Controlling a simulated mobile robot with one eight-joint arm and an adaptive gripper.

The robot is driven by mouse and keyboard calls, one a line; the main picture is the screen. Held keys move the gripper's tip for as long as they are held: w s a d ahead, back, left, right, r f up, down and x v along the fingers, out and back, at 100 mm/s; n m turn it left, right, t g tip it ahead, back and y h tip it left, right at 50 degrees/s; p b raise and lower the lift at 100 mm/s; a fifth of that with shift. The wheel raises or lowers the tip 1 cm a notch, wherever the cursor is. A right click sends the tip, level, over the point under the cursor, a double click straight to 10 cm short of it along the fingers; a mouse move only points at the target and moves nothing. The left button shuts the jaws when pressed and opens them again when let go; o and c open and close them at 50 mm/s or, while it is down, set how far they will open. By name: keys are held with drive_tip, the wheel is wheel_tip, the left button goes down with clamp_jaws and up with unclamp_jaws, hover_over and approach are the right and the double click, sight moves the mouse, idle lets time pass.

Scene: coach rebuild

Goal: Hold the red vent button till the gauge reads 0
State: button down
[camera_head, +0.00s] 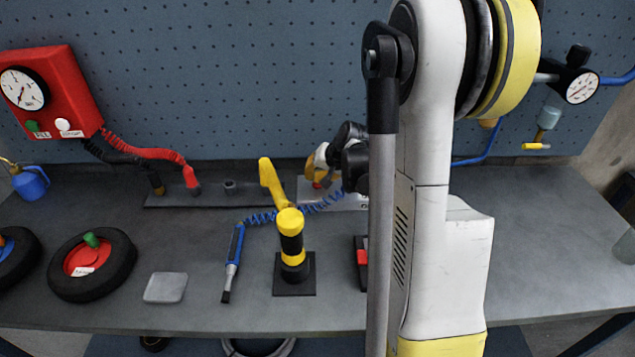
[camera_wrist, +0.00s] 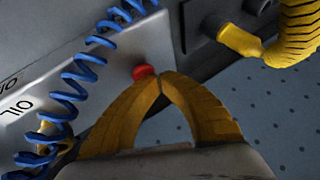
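The red button (camera_wrist: 144,72) sits on a light grey plate (camera_wrist: 95,110) in the wrist view. It also shows small and red in the head view (camera_head: 317,184), below my gripper (camera_head: 318,172). My gripper's yellow fingers (camera_wrist: 159,77) are closed tip to tip with nothing visible between them. The tips overlap the button's right edge in the picture; I cannot tell whether they press it. One round gauge (camera_head: 22,89) is on the red box at left, another (camera_head: 582,87) on the pipe at right. Their readings are too small to make out.
A blue coiled hose (camera_wrist: 75,80) runs beside the button. A yellow ribbed hose (camera_wrist: 297,30) joins a dark block at the right. On the bench (camera_head: 200,285) are a yellow-black stand (camera_head: 291,245), a blue-handled tool (camera_head: 236,250) and a wheel (camera_head: 60,277).

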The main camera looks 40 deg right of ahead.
drive_tip(key=shift+r+p, duration=0.3)
drive_tip(key=shift+r, duration=0.4)
drive_tip(key=shift+r+p, duration=1.75)
drive_tip(key=shift+r, duration=0.75)
